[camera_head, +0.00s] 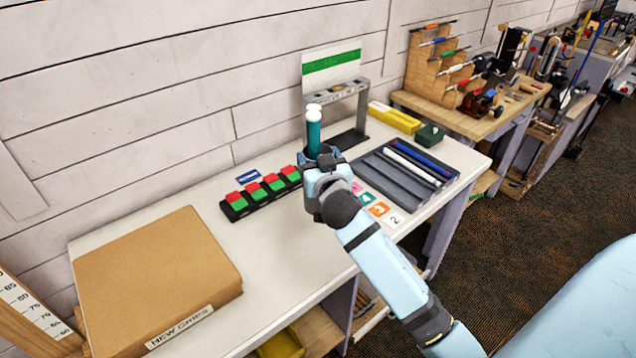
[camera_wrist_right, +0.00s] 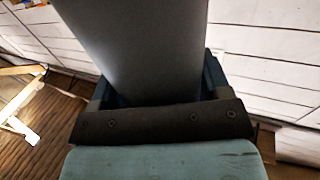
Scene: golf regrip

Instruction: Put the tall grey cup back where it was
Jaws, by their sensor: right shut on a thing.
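My right gripper (camera_head: 322,164) is over the white workbench (camera_head: 285,225). In the right wrist view, a broad smooth grey body, the tall grey cup (camera_wrist_right: 138,45), fills the space between the jaws, which are shut on it. In the head view the gripper and wrist hide most or all of the cup, so its base and any gap to the bench cannot be seen. A teal cylinder (camera_head: 313,135) with a white top rises just behind the gripper; I cannot tell whether it stands in or behind the cup. My left gripper is not in view.
A row of red and green blocks (camera_head: 263,191) lies left of the gripper. A dark grey tray (camera_head: 405,175) with rods and numbered cards (camera_head: 378,209) lie right. A metal stand (camera_head: 347,135) is behind. A cardboard box (camera_head: 155,275) fills the left end. Bare bench lies in front.

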